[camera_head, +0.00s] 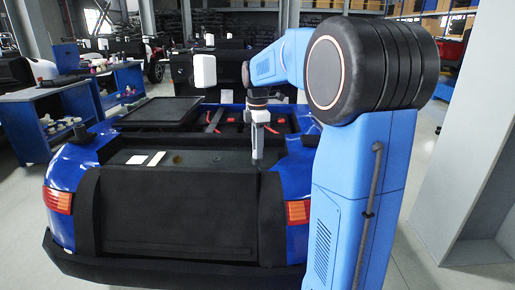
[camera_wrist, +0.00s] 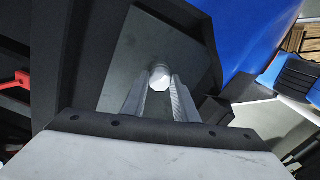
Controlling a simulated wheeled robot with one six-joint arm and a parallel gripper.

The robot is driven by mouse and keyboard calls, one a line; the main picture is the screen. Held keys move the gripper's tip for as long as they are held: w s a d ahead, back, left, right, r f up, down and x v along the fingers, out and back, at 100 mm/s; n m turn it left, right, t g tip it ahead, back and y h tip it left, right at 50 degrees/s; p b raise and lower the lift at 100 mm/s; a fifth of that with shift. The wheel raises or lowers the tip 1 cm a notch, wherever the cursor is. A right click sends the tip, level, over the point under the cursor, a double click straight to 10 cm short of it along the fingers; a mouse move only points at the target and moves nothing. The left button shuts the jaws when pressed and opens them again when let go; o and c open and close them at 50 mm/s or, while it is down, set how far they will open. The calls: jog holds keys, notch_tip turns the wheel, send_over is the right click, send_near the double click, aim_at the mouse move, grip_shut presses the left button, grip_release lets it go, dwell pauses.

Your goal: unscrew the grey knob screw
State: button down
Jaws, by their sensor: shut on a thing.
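The grey knob screw (camera_wrist: 160,78) shows in the wrist view as a pale, faceted head on a grey panel (camera_wrist: 132,65). The two fingers of my gripper (camera_wrist: 159,92) reach to either side of it and are shut on it. In the head view my gripper (camera_head: 257,150) points straight down at the right part of the blue car's open rear. The screw itself is too small or hidden behind the fingers to make out in the head view.
The blue car (camera_head: 75,170) has black covers over its rear and a raised flat black panel (camera_head: 160,111). Red handles (camera_head: 275,130) lie near my gripper. Two white pieces (camera_head: 146,158) lie to its left. A blue workbench (camera_head: 45,115) stands at the left.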

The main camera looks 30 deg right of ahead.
jog(key=shift+n, duration=0.6)
jog(key=c, duration=1)
grip_release()
jog(key=shift+r, duration=0.15)
jog(key=shift+r, duration=1.6)
